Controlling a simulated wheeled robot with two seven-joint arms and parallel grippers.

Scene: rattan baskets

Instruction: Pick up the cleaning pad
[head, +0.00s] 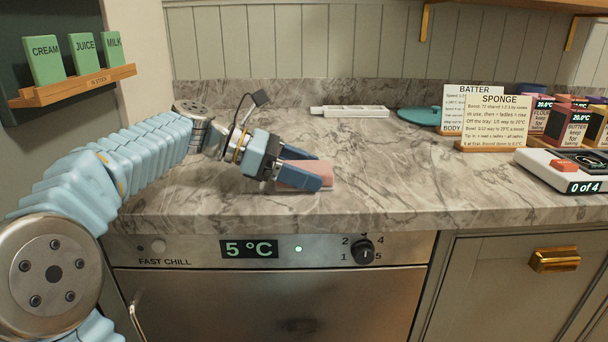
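The cleaning pad appears to be the flat pink block (325,172) lying on the marble counter in the head view. My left gripper (312,168) reaches in from the left, low over the counter. Its two blue fingers are spread apart, one toward the wall and one toward the counter's front. The pink pad shows between them and below the front finger, which hides part of it. I cannot tell whether the fingers touch the pad. My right gripper is not in view.
The marble counter (420,190) is clear right of the pad. A white slotted tray (350,111) and a teal round board (418,116) lie at the back. Recipe cards (497,122), a white counter device (570,170) and small labelled boxes (578,126) stand right. A wooden shelf (75,86) hangs left.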

